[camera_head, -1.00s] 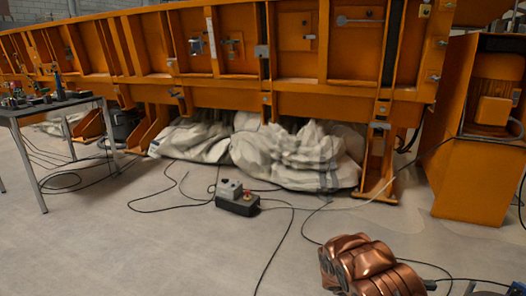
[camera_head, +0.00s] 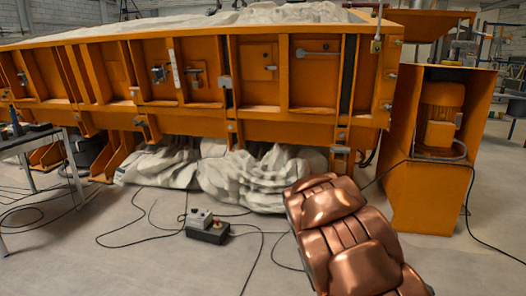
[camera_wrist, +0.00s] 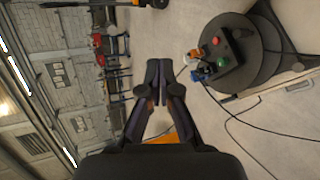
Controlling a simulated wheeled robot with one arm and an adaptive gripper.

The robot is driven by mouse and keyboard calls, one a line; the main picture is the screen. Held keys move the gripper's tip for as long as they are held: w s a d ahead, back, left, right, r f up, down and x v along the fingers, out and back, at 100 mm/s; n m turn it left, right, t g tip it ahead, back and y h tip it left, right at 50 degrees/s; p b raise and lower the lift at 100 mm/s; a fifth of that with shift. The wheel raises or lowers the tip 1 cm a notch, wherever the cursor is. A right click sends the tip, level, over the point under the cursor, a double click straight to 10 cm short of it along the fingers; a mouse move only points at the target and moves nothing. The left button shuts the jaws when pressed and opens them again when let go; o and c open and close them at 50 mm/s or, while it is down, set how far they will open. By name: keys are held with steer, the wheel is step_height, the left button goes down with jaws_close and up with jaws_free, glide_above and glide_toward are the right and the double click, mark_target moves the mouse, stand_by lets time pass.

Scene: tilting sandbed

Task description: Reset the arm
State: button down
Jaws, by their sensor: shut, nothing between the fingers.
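My gripper (camera_wrist: 155,82) shows in the wrist view with its dark fingers together and nothing held between them. The wrist view is turned on its side. The head view shows part of my copper-coloured arm (camera_head: 345,235) at the lower right, in front of the sandbed. My gripper is not visible in the head view. The orange tilting sandbed (camera_head: 190,115) spans the middle of the head view, with pale covering on top.
Pale sacks (camera_head: 255,180) lie under the sandbed. A small control box (camera_head: 207,228) and loose cables lie on the floor. An orange motor housing (camera_head: 428,190) stands at the right, a table (camera_head: 35,143) at the left. The front floor is mostly clear.

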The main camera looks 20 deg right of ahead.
steer(key=s+a+r+n+t+y+p, duration=0.2)
steer(key=s+a+r+p, duration=0.3)
steer(key=a, duration=0.5)
steer(key=s+a+r+n+t+y+p, duration=0.1)
steer(key=s+a+r+t+y+p, duration=0.1)
steer(key=s+a+r+y+p, duration=0.3)
steer(key=s+a+r+n+t+y+p, duration=0.2)
steer(key=s+a+r+p, duration=0.3)
steer(key=a+r+p, duration=0.5)
steer(key=a+r+y, duration=0.1)
steer(key=a+r, duration=0.1)
steer(key=a, duration=0.4)
steer(key=shift+s+r+n+y+p, duration=0.15)
steer(key=shift+s+n+y+p, duration=0.15)
